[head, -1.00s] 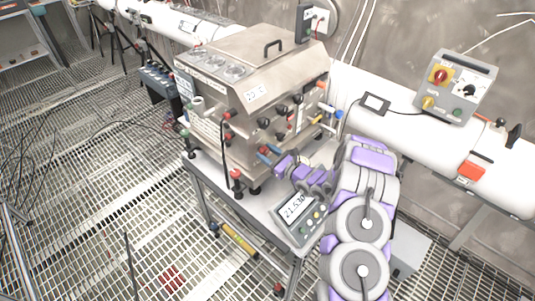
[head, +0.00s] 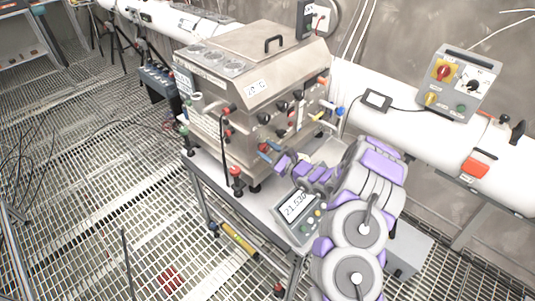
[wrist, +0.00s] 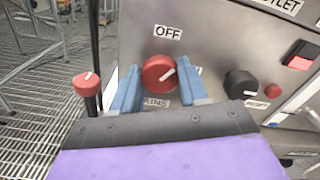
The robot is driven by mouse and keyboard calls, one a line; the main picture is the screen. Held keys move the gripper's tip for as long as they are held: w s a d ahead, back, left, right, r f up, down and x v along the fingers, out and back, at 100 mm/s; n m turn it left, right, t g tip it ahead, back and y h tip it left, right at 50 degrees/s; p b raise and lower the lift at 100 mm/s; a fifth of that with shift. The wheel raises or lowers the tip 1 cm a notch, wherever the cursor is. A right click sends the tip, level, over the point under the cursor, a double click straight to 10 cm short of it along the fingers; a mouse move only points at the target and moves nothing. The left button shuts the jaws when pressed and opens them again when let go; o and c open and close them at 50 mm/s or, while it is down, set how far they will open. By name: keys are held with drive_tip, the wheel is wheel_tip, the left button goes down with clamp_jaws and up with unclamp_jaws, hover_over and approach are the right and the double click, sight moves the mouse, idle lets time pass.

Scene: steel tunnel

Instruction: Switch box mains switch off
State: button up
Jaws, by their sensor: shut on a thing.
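The steel box (head: 235,110) stands on a cart, and my gripper (head: 266,153) reaches its lower front side in the head view. In the wrist view the round red mains switch (wrist: 159,73) sits on the steel panel. An "OFF" label (wrist: 168,33) is above it and a partly covered "MAINS" label is below.
A red-capped post (wrist: 87,84) stands left of my fingers, and a black knob (wrist: 240,84) is on the right. A digital display unit (head: 299,212) sits on the cart below my arm. A grey control box (head: 460,83) is mounted on the white pipe at right.

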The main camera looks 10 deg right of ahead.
drive_tip(key=n+b, duration=0.3)
drive_tip(key=n, duration=0.1)
drive_tip(key=shift+f+n+b, duration=0.2)
drive_tip(key=shift+n+b, duration=0.15)
drive_tip(key=shift+n, duration=0.05)
drive_tip(key=shift+n+b, duration=0.7)
drive_tip(key=shift+n, duration=0.2)
drive_tip(key=shift+s, duration=0.1)
drive_tip(key=o, duration=1.1)
drive_tip(key=shift+c, duration=0.2)
drive_tip(key=shift+r, duration=0.1)
drive_tip(key=p+v, duration=0.3)
drive_tip(key=v, duration=1.4)
drive_tip(key=shift+d, duration=0.15)
